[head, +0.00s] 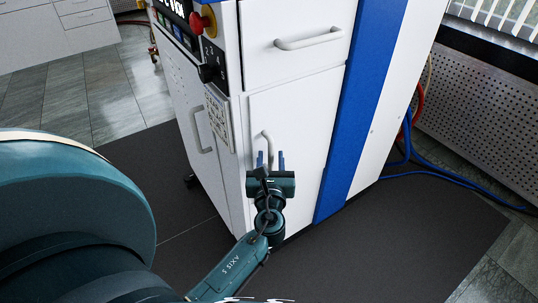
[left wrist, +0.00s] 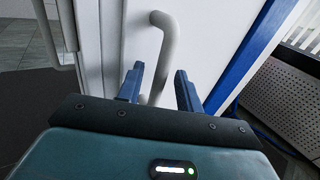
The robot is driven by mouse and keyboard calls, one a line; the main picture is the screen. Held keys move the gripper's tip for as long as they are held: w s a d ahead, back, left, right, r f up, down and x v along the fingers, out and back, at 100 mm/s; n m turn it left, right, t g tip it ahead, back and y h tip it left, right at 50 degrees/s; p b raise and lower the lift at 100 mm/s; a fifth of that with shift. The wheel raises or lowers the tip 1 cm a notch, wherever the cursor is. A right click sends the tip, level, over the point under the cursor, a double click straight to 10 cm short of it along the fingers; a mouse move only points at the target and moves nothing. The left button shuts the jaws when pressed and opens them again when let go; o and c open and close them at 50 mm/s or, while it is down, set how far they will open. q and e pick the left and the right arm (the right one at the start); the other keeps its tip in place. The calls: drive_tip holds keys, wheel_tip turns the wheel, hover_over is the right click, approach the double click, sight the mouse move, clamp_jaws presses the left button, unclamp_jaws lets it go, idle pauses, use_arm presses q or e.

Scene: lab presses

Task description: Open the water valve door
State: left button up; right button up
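The lower white door (head: 300,135) on the front of the lab press cabinet appears closed, with a light curved bar handle (head: 267,146) near its left edge. My left gripper (head: 270,160) is in front of this handle, with its two blue fingers pointing at the door. In the left wrist view the open fingers (left wrist: 158,82) stand on either side of the lower part of the handle (left wrist: 164,45), with gaps showing between fingers and bar. Whether the fingertips reach past the bar is hard to tell. My right gripper is not in view.
Above the door is a white drawer with its own handle (head: 309,39). A side panel handle (head: 202,130), a red emergency button (head: 199,22) and a black knob (head: 208,72) are on the left. Blue hoses (head: 430,175) lie at right. Dark mat (head: 400,235) in front is clear.

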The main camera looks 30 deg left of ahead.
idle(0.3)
use_arm(q)
clamp_jaws()
idle(0.5)
